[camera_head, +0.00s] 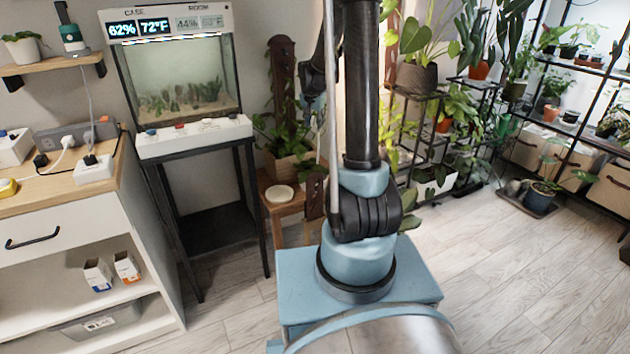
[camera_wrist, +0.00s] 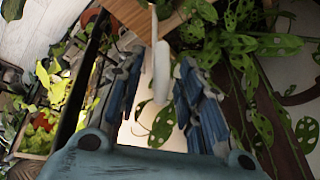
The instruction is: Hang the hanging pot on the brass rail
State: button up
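My gripper (camera_wrist: 160,100) shows in the wrist view with its two blue-grey fingers apart. A narrow pale upright piece (camera_wrist: 161,72) shows between the fingers, with a gap on each side; I cannot tell what it belongs to. In the head view my gripper is small and dark (camera_head: 313,103), partly behind my arm, in front of the plant with the brown pole. I cannot make out the hanging pot or the brass rail for certain in either view.
A wooden stand (camera_head: 283,208) holds a white saucer (camera_head: 280,193) and a plant with a brown pole (camera_head: 284,82). A glass case (camera_head: 180,80) stands left of it. Plant shelves (camera_head: 440,100) stand to the right. Leaves (camera_wrist: 245,45) crowd the right finger.

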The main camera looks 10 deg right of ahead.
jog(key=shift+x, duration=1.1)
grip_shut()
